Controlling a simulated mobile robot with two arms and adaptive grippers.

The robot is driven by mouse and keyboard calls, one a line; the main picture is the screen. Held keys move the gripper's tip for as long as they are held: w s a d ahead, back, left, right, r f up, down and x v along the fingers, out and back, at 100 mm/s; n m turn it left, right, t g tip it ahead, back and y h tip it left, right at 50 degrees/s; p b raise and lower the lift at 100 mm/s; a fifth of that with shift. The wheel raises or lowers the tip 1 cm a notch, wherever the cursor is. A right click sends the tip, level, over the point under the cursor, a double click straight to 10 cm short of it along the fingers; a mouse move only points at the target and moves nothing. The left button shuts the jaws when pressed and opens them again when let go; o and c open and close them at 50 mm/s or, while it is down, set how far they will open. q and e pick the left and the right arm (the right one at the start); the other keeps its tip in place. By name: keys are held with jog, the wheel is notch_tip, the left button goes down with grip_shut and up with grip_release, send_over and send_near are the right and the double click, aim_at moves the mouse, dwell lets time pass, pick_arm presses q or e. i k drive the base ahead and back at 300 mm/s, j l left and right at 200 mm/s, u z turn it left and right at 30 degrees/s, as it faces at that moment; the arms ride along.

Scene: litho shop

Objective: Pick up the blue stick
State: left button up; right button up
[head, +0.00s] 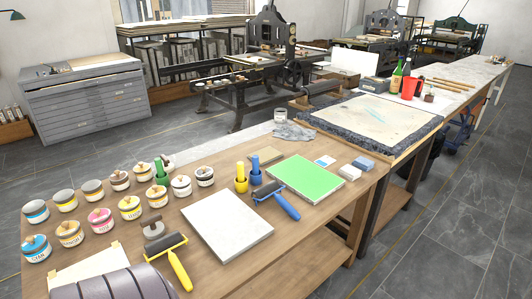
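A small upright blue piece (256,168), likely the blue stick, stands on the wooden table (330,208), on the right of a similar yellow one (241,175). A similar green one (160,170) stands further left among the ink tins. A roller with a blue handle (283,206) lies in front of the blue piece, close to the green slab. Neither of my grippers shows in the head view.
Several ink tins (130,207) stand on the table's left. A pale slab (226,224), a green slab (306,177), a yellow-handled roller (179,268) and a large dark roller (112,285) lie nearby. Bare wood shows at the table's front right.

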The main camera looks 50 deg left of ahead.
aim_at(255, 158)
jog(key=i+u, duration=0.15)
jog(key=i, duration=0.45)
jog(key=i+l+u, duration=0.1)
jog(key=i, duration=0.45)
jog(key=i+l+u, duration=0.15)
jog(key=i, duration=0.45)
jog(key=i+l+u, duration=0.1)
jog(key=i, duration=0.5)
